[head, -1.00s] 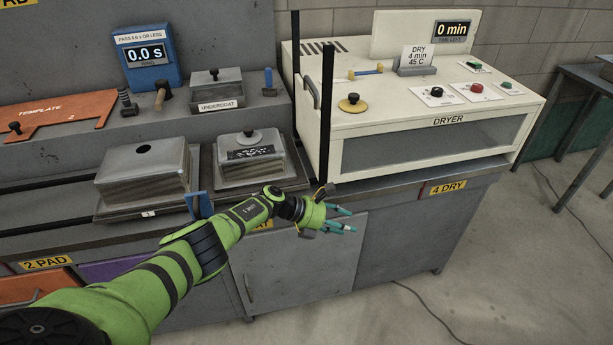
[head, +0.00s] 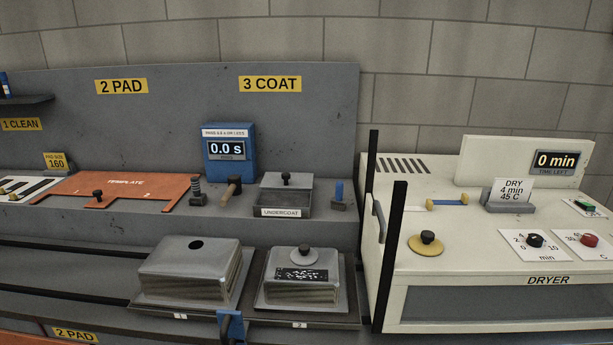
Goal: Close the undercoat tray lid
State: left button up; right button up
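The undercoat tray (head: 282,211) is a small grey box with an UNDERCOAT label on its front. It stands on the raised shelf in the head view, right of the middle of the bench. Its grey lid (head: 300,182) has a black knob and sits at the top and rear of the tray. The front part under the lid looks uncovered, but the exact gap is too small to tell. Neither of my grippers is in view.
The dryer (head: 480,260) with black posts fills the right.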

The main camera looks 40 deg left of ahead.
aim_at(271, 179)
jog(key=i+u, duration=0.2)
jog(key=u, duration=0.15)
jog(key=i+u, duration=0.2)
jog(key=u, duration=0.15)
jog(key=i+l+u, duration=0.2)
jog(key=u, duration=0.15)
